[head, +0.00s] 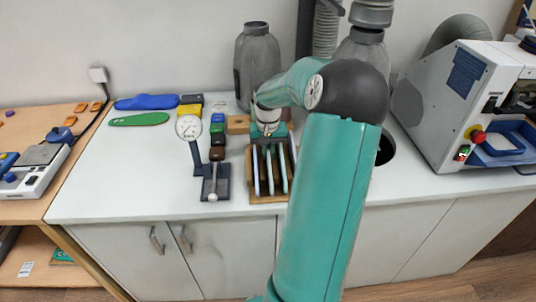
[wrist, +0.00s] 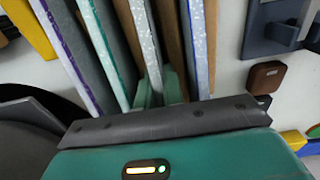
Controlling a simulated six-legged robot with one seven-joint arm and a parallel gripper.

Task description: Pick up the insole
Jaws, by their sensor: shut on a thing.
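A wooden rack (head: 270,198) on the white worktop holds several thin upright slabs, which look like insole blanks. My gripper (head: 268,138) points down at the back end of the rack. In the wrist view my gripper (wrist: 157,88) has its teal fingers on both sides of a grey speckled slab (wrist: 147,35) and is shut on it. That slab still stands between the others in the rack. A purple-edged slab (wrist: 60,45), a green-edged slab (wrist: 105,40) and a blue-edged slab (wrist: 198,40) stand beside it. A green insole shape (head: 140,119) and a blue one (head: 148,102) lie at the left.
A dial gauge (head: 189,128) on a stand is left of the rack, with small coloured blocks (head: 217,130) behind it. A grey bottle (head: 257,65) stands at the back. A white machine (head: 450,100) is at the right. The worktop's front left is clear.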

